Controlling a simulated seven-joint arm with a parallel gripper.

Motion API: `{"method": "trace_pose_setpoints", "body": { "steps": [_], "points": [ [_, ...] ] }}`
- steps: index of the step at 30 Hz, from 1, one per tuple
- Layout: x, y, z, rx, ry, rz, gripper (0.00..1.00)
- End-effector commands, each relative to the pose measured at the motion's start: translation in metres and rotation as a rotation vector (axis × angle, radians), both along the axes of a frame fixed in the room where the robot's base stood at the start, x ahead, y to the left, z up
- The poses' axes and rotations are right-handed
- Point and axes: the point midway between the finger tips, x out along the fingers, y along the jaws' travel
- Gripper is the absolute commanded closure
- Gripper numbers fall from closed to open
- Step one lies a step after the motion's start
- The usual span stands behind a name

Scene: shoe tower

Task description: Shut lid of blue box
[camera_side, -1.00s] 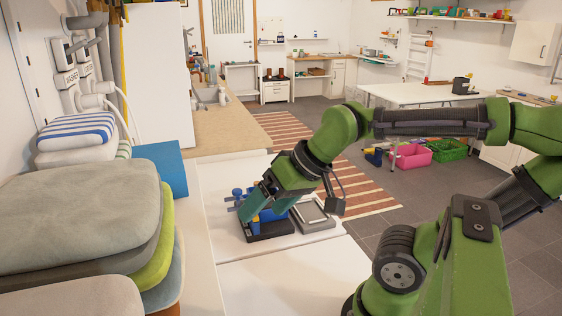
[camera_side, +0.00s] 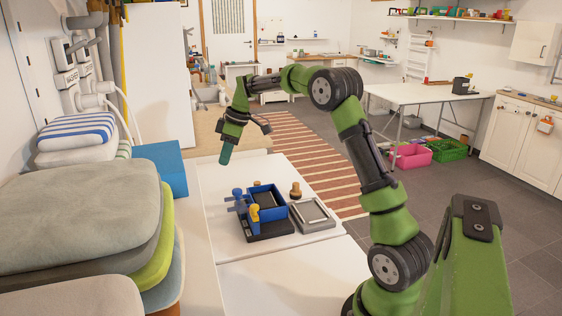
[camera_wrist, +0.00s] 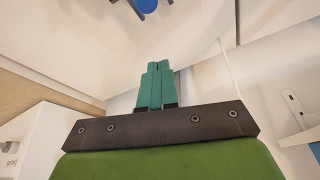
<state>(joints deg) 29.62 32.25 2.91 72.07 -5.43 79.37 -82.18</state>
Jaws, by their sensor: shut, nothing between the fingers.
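The blue box (camera_side: 271,208) stands on a black base on the white table, and its dark interior shows from above. I cannot make out a separate lid for certain. Blue parts (camera_side: 238,199) stick up at its left side, with a yellow piece (camera_side: 254,214) in front. My gripper (camera_side: 225,158), with teal fingers, is shut and empty, raised above the far left of the box and clear of it. In the wrist view the fingers (camera_wrist: 154,82) are together, and a blue part (camera_wrist: 147,4) shows at the top edge.
A grey framed tray (camera_side: 312,214) lies just right of the box. A wooden knob-shaped piece (camera_side: 295,190) stands behind it. The near white tabletop (camera_side: 290,275) is clear.

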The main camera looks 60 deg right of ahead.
Motion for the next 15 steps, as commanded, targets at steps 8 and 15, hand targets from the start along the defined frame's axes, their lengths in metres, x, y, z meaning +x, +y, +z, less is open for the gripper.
{"method": "trace_pose_setpoints", "body": {
  "steps": [8, 15],
  "points": [
    [0.002, 0.005, 0.001, -0.032, -0.03, 0.155, 1.0],
    [0.013, 0.014, -0.039, -0.031, -0.028, 0.155, 1.0]
  ]
}}
